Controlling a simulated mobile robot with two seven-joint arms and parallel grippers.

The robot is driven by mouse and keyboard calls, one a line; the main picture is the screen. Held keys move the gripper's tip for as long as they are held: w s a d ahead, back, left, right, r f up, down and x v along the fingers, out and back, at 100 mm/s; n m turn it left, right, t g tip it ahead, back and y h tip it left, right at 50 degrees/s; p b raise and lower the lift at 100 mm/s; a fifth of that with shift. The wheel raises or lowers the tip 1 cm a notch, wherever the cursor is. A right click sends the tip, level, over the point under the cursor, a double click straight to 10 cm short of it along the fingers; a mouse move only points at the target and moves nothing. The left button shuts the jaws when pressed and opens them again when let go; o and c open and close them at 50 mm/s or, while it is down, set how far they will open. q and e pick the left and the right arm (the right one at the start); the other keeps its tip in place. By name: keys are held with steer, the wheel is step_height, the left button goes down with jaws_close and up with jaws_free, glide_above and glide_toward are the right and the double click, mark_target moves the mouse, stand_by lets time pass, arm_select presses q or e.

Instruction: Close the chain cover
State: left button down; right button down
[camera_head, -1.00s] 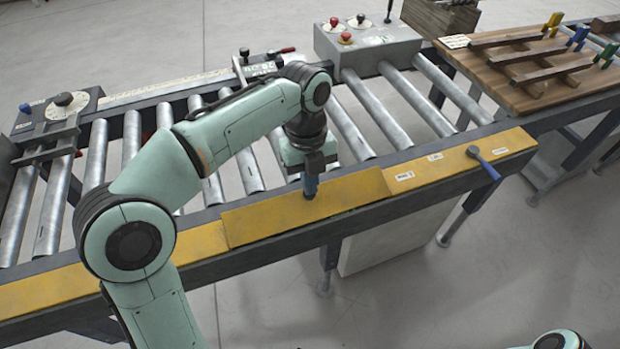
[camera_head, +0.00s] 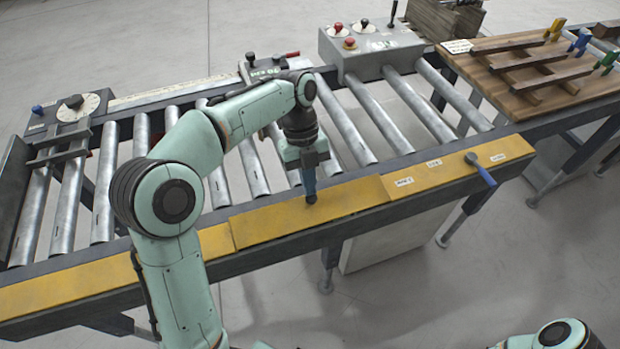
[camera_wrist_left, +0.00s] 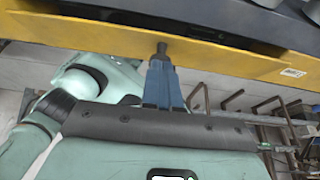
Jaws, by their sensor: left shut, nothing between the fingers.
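The chain cover (camera_head: 265,224) is the yellow middle panel along the conveyor's near side rail, between other yellow panels. It also shows across the top of the left wrist view (camera_wrist_left: 90,38), with a dark gap along its far edge. My left gripper (camera_head: 311,197), with blue fingers, is shut and points down at the cover's right part. In the left wrist view the fingers (camera_wrist_left: 162,58) end in a dark tip or knob at the cover; I cannot tell which, nor whether they touch it. My right gripper is out of view.
A blue-handled lever (camera_head: 481,168) stands on the right yellow panel (camera_head: 455,175). Metal rollers (camera_head: 345,120) lie behind the cover. A control box (camera_head: 370,48) with red buttons and a wooden board (camera_head: 545,75) stand farther back. The floor in front is clear.

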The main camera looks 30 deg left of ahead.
arm_select(q)
steer(key=shift+w+a+f, duration=0.25)
steer(key=shift+f, duration=0.05)
steer(key=shift+w+a+f, duration=0.3)
steer(key=shift+a+f, duration=0.1)
steer(key=shift+f, duration=0.1)
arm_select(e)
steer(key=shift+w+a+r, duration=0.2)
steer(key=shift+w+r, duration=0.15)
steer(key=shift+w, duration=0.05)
arm_select(q)
steer(key=shift+d, duration=0.1)
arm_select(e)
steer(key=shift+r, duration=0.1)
